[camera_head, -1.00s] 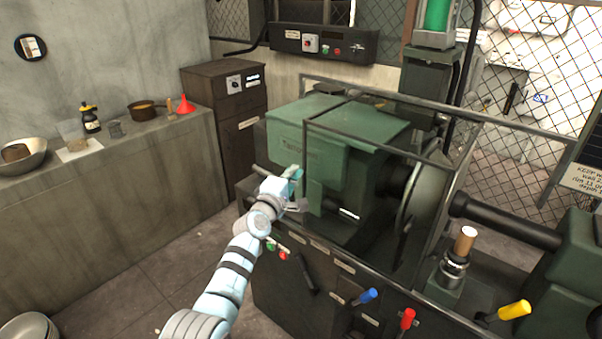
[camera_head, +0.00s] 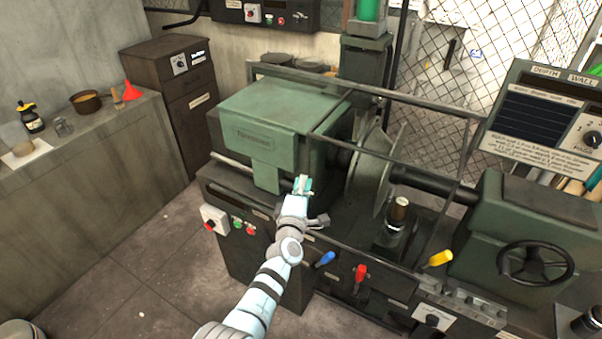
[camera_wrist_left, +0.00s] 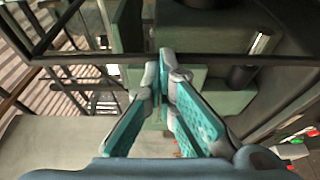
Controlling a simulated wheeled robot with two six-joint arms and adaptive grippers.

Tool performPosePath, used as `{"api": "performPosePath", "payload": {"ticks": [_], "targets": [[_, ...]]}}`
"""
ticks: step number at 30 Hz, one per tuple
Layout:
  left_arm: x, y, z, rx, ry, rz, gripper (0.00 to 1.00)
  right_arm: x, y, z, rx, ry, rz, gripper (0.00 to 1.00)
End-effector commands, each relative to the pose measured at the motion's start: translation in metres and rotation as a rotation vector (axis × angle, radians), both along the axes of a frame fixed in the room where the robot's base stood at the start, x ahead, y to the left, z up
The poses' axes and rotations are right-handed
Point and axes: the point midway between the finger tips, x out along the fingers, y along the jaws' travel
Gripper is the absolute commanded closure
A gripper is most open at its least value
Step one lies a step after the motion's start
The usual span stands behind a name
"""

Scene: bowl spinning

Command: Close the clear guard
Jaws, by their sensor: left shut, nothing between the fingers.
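The clear guard (camera_head: 390,159) is a see-through panel in a dark frame on the front of the green lathe. In the head view it stands in front of the round disc (camera_head: 372,180), to the right of most of the green headstock (camera_head: 262,110). My left gripper (camera_head: 303,183) is shut and empty near the guard's left end. In the left wrist view the closed fingertips (camera_wrist_left: 165,62) are at a dark bar (camera_wrist_left: 95,60) that crosses the picture. I cannot tell whether they touch it. My right gripper is not in view.
Blue (camera_head: 325,259), red (camera_head: 360,272) and yellow (camera_head: 440,258) levers stick out along the lathe front. A post with a tan top (camera_head: 399,207) stands before the disc. The tailstock with a handwheel (camera_head: 535,262) is at right. The left floor is clear.

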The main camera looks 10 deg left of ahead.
Motion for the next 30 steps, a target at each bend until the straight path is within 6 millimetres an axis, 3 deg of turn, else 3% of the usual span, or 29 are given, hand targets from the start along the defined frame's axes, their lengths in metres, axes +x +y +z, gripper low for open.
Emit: {"api": "performPosePath", "payload": {"ticks": [17, 22, 25, 27, 30], "targets": [[-0.002, 0.004, 0.004, 0.0, -0.008, 0.014, 1.0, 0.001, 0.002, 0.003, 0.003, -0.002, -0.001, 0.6], [0.0, 0.021, 0.005, 0.001, -0.012, 0.013, 1.0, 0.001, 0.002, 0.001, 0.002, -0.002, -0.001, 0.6], [0.003, 0.041, 0.005, 0.002, -0.015, 0.011, 1.0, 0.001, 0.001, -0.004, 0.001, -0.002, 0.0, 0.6], [-0.023, 0.038, 0.006, -0.006, -0.007, 0.009, 1.0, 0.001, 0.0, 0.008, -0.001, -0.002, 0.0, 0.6], [-0.049, 0.035, 0.004, -0.006, -0.009, 0.008, 1.0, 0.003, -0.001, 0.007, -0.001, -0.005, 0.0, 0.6]]}}
